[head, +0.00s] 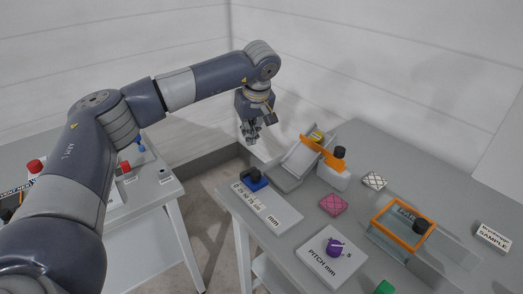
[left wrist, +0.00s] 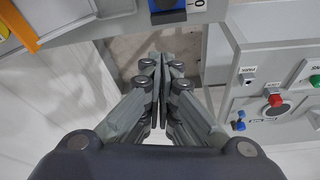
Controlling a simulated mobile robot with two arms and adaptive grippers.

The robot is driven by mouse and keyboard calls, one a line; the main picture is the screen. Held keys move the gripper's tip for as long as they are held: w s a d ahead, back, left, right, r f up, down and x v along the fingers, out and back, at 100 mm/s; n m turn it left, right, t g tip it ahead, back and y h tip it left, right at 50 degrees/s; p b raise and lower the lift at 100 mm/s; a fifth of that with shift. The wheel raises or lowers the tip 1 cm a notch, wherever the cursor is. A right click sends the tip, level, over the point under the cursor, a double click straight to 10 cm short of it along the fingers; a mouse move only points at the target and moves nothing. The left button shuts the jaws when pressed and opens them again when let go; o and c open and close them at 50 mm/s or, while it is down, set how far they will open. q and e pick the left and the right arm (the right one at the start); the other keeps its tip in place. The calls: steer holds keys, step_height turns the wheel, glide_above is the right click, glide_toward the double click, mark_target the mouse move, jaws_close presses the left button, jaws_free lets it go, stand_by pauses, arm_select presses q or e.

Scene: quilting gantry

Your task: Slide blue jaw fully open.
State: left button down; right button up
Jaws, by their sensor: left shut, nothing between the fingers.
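The blue jaw (head: 256,184) with a black knob sits at the far left end of a pale scale plate (head: 272,211) marked in mm, close to the 0 mark. In the left wrist view the blue jaw (left wrist: 169,17) shows at the top edge, partly cut off, beside the printed 0. My left gripper (head: 252,141) hangs above and behind the jaw in the head view, apart from it. Its fingers are shut and empty, and in the left wrist view the fingertips (left wrist: 162,60) point toward the gap between two tables. My right gripper is not in view.
A purple knob (head: 333,247) on a pitch plate and an orange frame (head: 402,206) lie farther right. A control table (left wrist: 277,101) stands across the gap.

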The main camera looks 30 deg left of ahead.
mark_target(255, 178)
arm_select(q)
steer(key=p+x, duration=0.1)
steer(key=x, duration=0.8)
steer(key=shift+a+f, duration=0.25)
steer(key=shift+f, duration=0.1)
steer(key=shift+s+d+r+p, duration=0.1)
steer(key=shift+s+d+p, duration=0.3)
steer(key=shift+d, duration=0.2)
steer(key=shift+s+d+r+p, duration=0.1)
steer(key=shift+s+d+p, duration=0.25)
steer(key=shift+d, duration=0.3)
steer(key=shift+s+d+f, duration=0.1)
steer(key=shift+s+d, duration=0.3)
steer(key=shift+d, duration=0.05)
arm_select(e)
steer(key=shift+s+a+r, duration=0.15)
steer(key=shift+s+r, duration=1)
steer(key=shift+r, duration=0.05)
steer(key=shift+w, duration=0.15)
